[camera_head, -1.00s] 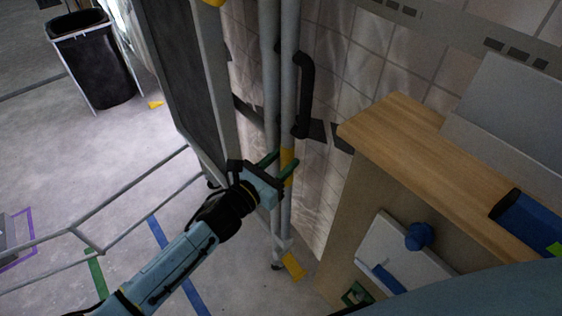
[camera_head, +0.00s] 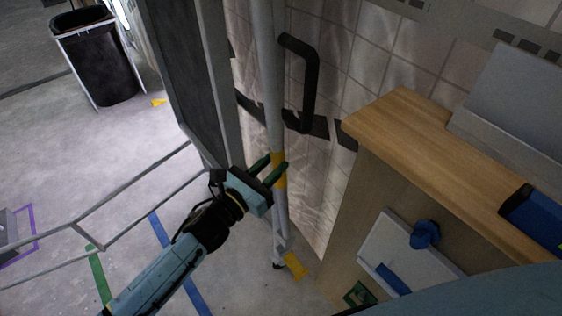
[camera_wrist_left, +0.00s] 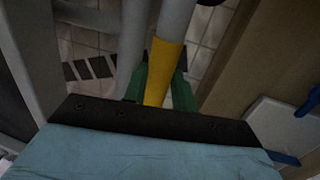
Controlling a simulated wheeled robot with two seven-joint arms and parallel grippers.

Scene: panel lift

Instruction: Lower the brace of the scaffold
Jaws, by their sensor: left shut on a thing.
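The brace of the scaffold looks to be the grey tube (camera_head: 266,70) with a yellow band (camera_head: 279,172). It stands nearly upright beside the dark scaffold panel (camera_head: 180,70). My left gripper (camera_head: 272,168) is shut on the brace at the yellow band. In the left wrist view the yellow band (camera_wrist_left: 163,72) runs between the green fingers. Another grey tube (camera_wrist_left: 131,45) shows just left of it there. My right gripper is not in view.
A wooden counter (camera_head: 420,150) stands on the right, with a blue object (camera_head: 535,215) on it. A black handle (camera_head: 312,85) is on the tiled wall behind the brace. A black bin (camera_head: 100,60) stands far left. Low grey rails (camera_head: 130,205) cross the floor at left.

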